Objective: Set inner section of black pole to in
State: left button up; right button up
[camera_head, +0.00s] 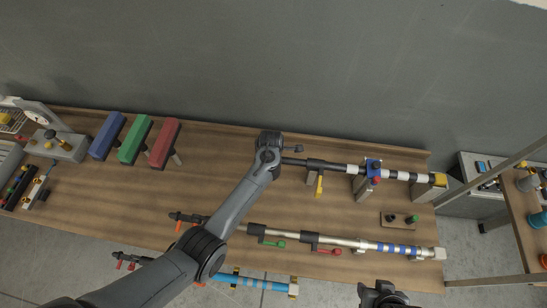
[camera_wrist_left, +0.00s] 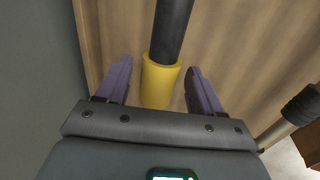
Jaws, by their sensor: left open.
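The black pole (camera_head: 325,165) lies along the back of the workbench, with a black-and-white banded section and a yellow block (camera_head: 438,180) toward its right end. My left arm covers its left end in the head view. In the left wrist view, the pole's dark shaft (camera_wrist_left: 172,30) runs into a yellow cylindrical end (camera_wrist_left: 160,82). My left gripper (camera_wrist_left: 158,68) is open, with its purple fingers on either side of this yellow end and a gap on each side. My right gripper (camera_head: 383,292) shows at the bottom edge; its jaws are unclear.
A blue clamp (camera_head: 373,167) and a yellow lever (camera_head: 319,187) are on the black pole. A silver pole (camera_head: 345,241) with green and red levers lies in front, and a blue pole (camera_head: 255,282) nearer still. Blue, green and red blocks (camera_head: 164,143) stand at back left.

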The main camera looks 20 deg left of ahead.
pick_arm(q)
jog(key=shift+r, duration=0.1)
jog(key=v, duration=1)
jog(key=shift+r+p, duration=0.25)
jog(key=shift+p, duration=0.2)
jog(key=shift+s+d, duration=0.1)
